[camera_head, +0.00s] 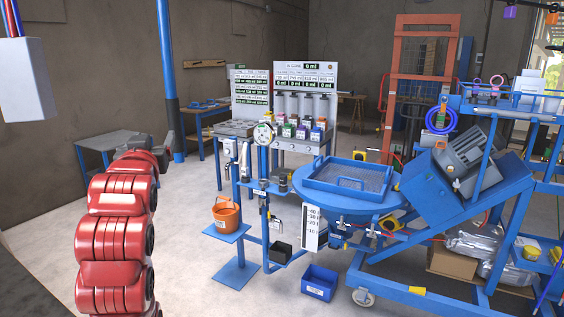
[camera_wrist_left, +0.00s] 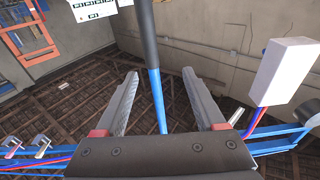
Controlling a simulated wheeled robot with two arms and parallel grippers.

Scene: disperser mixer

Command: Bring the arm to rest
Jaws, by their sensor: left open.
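My left arm (camera_head: 115,240), red and segmented, rises from the lower left of the head view. My left gripper (camera_head: 170,145) is small and grey at its far end, partly hidden by the red wrist. In the left wrist view my left gripper (camera_wrist_left: 160,76) shows two grey fingers spread wide with nothing held between them. A blue and dark pole (camera_wrist_left: 155,85) shows behind the gap. My right gripper is in neither view.
A grey-topped table (camera_head: 105,138) stands beyond the arm. The blue mixer stand with its round blue table (camera_head: 345,203) is to the right, with an orange bucket (camera_head: 226,214) on a blue shelf. Bare floor (camera_head: 190,270) lies between arm and stand.

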